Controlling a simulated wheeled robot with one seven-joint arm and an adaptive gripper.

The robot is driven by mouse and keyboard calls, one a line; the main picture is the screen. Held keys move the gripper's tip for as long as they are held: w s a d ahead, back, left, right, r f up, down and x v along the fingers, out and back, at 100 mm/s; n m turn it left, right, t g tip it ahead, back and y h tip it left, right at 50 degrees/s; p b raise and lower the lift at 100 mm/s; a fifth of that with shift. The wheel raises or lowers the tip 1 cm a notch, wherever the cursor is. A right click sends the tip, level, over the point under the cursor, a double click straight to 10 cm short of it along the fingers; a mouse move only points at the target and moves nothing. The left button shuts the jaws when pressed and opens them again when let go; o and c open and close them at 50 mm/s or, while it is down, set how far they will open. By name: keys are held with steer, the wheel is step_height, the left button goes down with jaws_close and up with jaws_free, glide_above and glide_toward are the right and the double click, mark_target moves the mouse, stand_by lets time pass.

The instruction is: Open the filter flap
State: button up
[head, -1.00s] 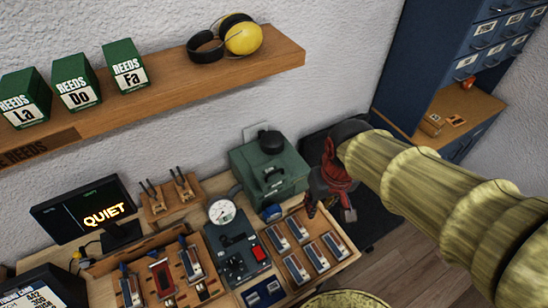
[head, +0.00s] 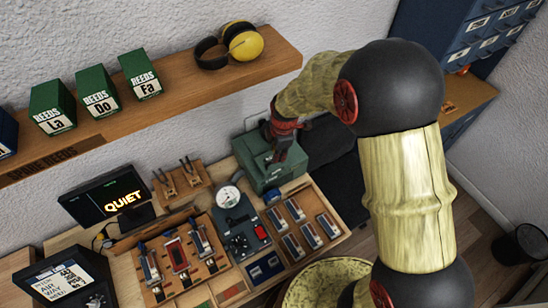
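A green box (head: 252,153) stands on the bench against the wall, and it is the likely place of the filter flap. I cannot make out the flap itself, since my gripper covers much of the box's top and front. My gripper (head: 277,157) is dark and red and points down over the right part of the box. Its fingertips are at or just in front of the box, and I cannot tell if they touch it. The fingers are too small and dark to tell whether they are open or shut.
A round gauge (head: 228,196) and a dark control panel (head: 243,228) sit in front of the box. A wooden tray (head: 335,236) of reed blocks lies to the right. A shelf (head: 165,100) with green boxes and yellow earmuffs (head: 243,41) hangs above. A screen (head: 108,197) reads QUIET.

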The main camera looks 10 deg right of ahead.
steer(key=n, duration=0.2)
steer(key=p, duration=0.1)
glide_above(274, 167)
steer(key=shift+n, duration=0.4)
step_height(274, 167, down, 8)
steer(key=shift+r, duration=0.25)
steer(key=shift+c, duration=1)
steer(key=c, duration=0.4)
jaws_close()
